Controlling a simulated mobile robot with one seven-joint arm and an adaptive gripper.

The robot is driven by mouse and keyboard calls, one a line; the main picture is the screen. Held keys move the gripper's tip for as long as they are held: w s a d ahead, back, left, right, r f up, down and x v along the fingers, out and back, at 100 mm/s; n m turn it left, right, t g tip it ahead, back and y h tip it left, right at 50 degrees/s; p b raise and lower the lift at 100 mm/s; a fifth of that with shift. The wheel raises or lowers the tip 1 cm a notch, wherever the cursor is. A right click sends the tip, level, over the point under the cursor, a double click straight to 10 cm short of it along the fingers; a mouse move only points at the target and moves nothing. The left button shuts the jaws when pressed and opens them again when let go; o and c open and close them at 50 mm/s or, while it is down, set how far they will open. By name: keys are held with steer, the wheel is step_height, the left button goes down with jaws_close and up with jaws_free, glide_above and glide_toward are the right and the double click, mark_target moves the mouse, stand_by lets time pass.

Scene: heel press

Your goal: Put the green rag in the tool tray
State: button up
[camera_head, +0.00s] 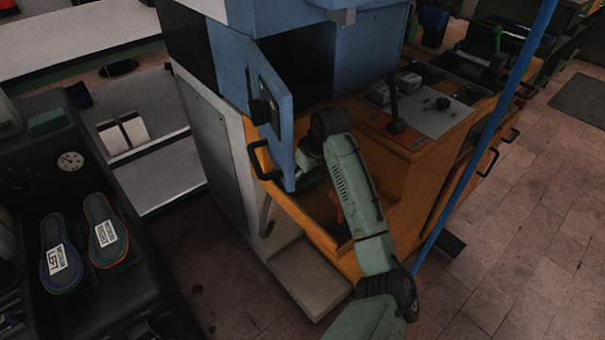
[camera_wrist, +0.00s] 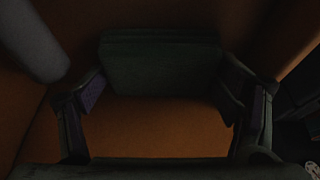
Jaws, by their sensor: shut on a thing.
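In the wrist view, my gripper (camera_wrist: 163,88) is shut on the green rag (camera_wrist: 160,66), a dark green folded block held between the two fingers. Orange surfaces lie behind and below it, and the picture is dark. In the head view, my arm reaches down to the orange cabinet by the open blue door; my gripper and the rag are hidden there. I cannot tell for certain which thing is the tool tray; a dark tray-like recess (camera_head: 473,66) shows on the far part of the orange cabinet top.
The open blue door (camera_head: 270,115) stands just left of my arm. A grey panel (camera_head: 425,112) with a black lever sits on the orange cabinet (camera_head: 385,165). A blue pole (camera_head: 487,140) rises at right. Two insoles (camera_head: 108,230) lie on the dark bench at left.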

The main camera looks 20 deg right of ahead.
steer(key=o, duration=1.1)
steer(key=b+v, duration=0.2)
steer(key=v, duration=1)
steer(key=shift+w+r, duration=0.1)
steer(key=shift+r, duration=0.05)
